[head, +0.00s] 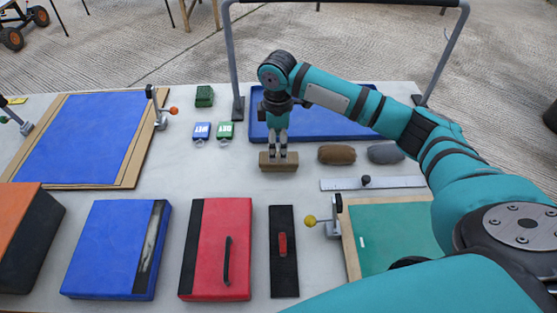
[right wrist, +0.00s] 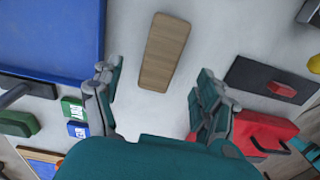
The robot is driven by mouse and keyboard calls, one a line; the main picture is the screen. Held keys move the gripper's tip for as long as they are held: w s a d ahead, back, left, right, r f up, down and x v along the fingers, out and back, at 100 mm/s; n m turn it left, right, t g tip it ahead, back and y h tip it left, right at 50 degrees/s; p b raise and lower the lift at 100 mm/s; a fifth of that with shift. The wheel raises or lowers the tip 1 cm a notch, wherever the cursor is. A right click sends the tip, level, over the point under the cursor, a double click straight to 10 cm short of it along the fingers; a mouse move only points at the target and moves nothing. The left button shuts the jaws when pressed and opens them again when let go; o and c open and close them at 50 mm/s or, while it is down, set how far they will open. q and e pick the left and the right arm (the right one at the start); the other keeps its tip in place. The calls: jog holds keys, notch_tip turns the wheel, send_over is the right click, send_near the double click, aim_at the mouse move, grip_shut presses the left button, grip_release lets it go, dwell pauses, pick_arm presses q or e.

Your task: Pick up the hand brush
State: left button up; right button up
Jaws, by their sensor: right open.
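The hand brush appears to be the light wooden block (head: 278,162) lying on the pale table in the middle of the head view; no bristles show. In the right wrist view its long wooden top (right wrist: 165,52) lies slightly tilted, ahead of my fingers. My right gripper (head: 278,148) points down over the block. My left gripper is not in view.
A blue tray (head: 338,125) lies behind the block under a grey metal frame (head: 236,60). Brown (head: 337,154) and grey (head: 385,153) lumps lie to the right. A red case (head: 222,215) and a black board with a red handle (head: 283,275) lie nearer. Small green and blue items stand left.

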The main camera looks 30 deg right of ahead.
jog(key=shift+s+f, duration=0.1)
jog(key=shift+f, duration=3.5)
jog(key=shift+c, duration=0.4)
jog(key=shift+d+r, duration=0.1)
jog(key=c, duration=1.3)
jog(key=shift+o, duration=0.2)
notch_tip(320, 180, up, 10)
